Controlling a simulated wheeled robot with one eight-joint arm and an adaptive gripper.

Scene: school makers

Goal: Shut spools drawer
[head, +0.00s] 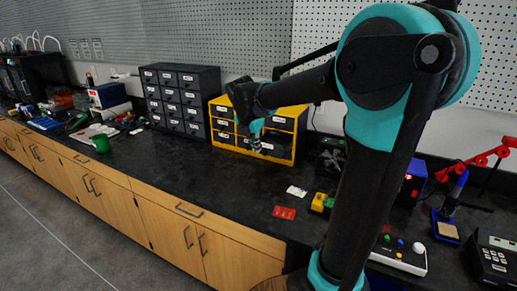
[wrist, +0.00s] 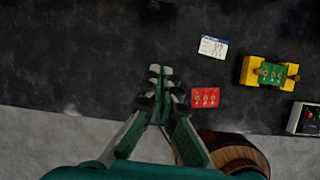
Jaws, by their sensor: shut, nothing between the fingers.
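A yellow drawer cabinet (head: 293,112) with dark, white-labelled drawers stands on the black counter against the wall in the head view. Its labels are too small to read, so I cannot tell which drawer is the spools drawer or how far it is open. My gripper (head: 256,147) hangs in front of the cabinet in that view and hides part of the drawer fronts. In the wrist view my gripper (wrist: 160,72) is shut and empty, above the counter. The cabinet cannot be made out in the wrist view.
A dark drawer cabinet (head: 183,97) stands left of the yellow one. A red card (head: 284,213), a white card (head: 297,191) and a yellow-green part (head: 322,203) lie on the counter (head: 190,165). The counter's middle is mostly clear.

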